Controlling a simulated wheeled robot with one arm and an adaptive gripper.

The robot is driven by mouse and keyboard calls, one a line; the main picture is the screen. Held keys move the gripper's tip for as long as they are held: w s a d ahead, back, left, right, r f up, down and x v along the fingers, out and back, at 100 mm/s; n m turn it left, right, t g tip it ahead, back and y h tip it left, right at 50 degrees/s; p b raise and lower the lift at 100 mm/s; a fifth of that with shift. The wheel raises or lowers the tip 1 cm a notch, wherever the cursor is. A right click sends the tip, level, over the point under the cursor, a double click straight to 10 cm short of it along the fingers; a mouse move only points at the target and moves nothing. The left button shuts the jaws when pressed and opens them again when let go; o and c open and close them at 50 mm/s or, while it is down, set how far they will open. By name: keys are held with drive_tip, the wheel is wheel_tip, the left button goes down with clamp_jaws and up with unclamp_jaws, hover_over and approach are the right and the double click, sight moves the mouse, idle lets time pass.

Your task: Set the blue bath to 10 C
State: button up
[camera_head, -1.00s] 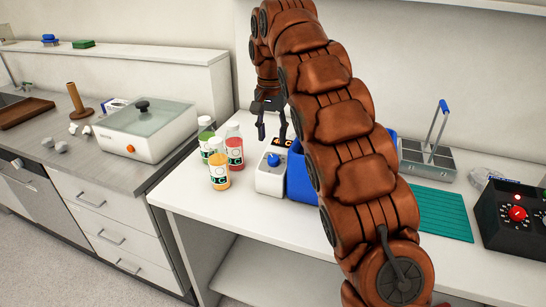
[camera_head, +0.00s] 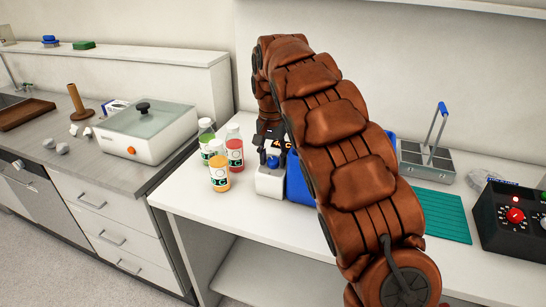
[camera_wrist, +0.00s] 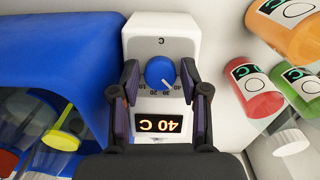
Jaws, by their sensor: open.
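The blue bath (camera_head: 299,182) stands on the white table, partly hidden behind my arm. Its white control box (camera_head: 268,183) is at its left side. In the wrist view the box (camera_wrist: 184,32) has a round blue knob (camera_wrist: 161,72) with a white pointer line toward the lower right. Small dial numbers lie below the knob. The display (camera_wrist: 159,124) reads 40 C, upside down in this view. My gripper (camera_wrist: 160,78) is open, with one finger on each side of the knob; contact cannot be told. It also shows above the box in the head view (camera_head: 266,155).
Several juice bottles stand close to the box, among them an orange one (camera_head: 219,175) and a red one (camera_head: 235,153). A teal mat (camera_head: 443,216), a grey metal caddy (camera_head: 426,160) and a black box with a red knob (camera_head: 515,216) are to the right.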

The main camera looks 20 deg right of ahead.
drive_tip(key=shift+c, duration=0.3)
clamp_jaws()
drive_tip(key=shift+m, duration=0.3)
drive_tip(key=m, duration=0.3)
drive_tip(key=shift+s+m+t+y, duration=0.1)
drive_tip(key=shift+m+t+y, duration=0.2)
drive_tip(key=shift+y, duration=0.1)
drive_tip(key=m+t, duration=0.1)
drive_tip(key=m, duration=0.3)
drive_tip(key=shift+y+p, duration=0.3)
drive_tip(key=shift+p, duration=0.05)
drive_tip(key=m+t+p, duration=0.1)
drive_tip(key=m, duration=0.4)
drive_tip(key=shift+r+m+p, duration=0.1)
drive_tip(key=shift+m+p, duration=0.2)
drive_tip(key=shift+p, duration=0.1)
drive_tip(key=shift+m+t+p, duration=0.7)
drive_tip(key=shift+m+p, duration=0.15)
drive_tip(key=shift+m, duration=0.95)
